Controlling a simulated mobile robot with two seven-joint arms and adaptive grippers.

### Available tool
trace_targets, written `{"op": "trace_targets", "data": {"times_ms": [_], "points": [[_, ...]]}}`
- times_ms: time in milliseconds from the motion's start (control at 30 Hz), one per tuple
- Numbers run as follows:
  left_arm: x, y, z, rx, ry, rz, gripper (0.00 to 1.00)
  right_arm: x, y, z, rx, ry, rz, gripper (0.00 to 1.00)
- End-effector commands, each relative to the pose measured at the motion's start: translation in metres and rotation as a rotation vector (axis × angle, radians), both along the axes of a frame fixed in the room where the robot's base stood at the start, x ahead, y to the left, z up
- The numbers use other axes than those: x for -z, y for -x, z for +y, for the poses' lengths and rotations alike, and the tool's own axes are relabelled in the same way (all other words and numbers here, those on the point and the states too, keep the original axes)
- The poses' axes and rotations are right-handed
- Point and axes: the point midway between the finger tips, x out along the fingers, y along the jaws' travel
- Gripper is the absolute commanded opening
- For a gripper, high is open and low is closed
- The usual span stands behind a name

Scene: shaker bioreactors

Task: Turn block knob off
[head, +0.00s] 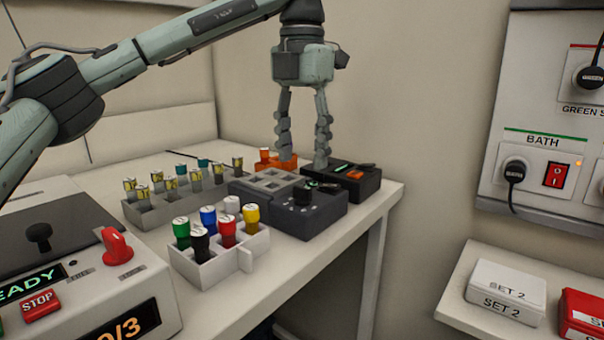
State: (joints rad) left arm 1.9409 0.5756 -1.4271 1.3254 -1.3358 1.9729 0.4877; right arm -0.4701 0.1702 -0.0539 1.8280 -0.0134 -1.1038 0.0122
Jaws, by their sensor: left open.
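The dark grey block (318,220) with square wells on its top stands near the right end of the white table. Its black knob (303,195) sits on the sloped front panel, with a small green light beside it. The knob's exact setting is too small to read. My left gripper (305,162) points down with its fingers apart and empty. In the picture its fingertips are above and behind the knob, near the far side of the block. I cannot tell whether they touch anything. My right gripper is out of view.
A black device (364,186) and an orange rack (268,165) stand close to the fingers. A white rack (236,262) of colour-capped vials and a grey vial rack (148,216) stand left. A machine with a red knob (116,246) is front left. A wall panel (530,133) reads BATH.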

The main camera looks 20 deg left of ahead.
Motion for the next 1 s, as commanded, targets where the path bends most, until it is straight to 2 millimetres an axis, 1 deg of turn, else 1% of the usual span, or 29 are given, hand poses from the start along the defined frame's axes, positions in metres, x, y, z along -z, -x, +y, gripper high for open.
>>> {"op": "trace_targets", "data": {"times_ms": [33, 100, 233, 333, 500, 1000], "points": [[-0.013, 0.0, -0.001, -0.001, 0.002, -0.003, 0.5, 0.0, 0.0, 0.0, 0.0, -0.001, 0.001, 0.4], [-0.028, 0.0, -0.001, -0.001, -0.001, -0.004, 0.5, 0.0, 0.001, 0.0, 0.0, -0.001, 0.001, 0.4], [-0.049, 0.0, 0.0, -0.002, -0.002, -0.005, 0.5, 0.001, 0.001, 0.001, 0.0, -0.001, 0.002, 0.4], [-0.058, 0.0, 0.0, -0.002, -0.001, -0.003, 0.5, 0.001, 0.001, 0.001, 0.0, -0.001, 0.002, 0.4], [-0.064, 0.0, 0.0, -0.001, 0.0, -0.001, 0.5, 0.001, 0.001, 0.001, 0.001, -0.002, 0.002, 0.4], [-0.063, 0.0, 0.0, -0.001, 0.0, -0.001, 0.5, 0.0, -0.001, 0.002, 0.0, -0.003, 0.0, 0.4]]}}
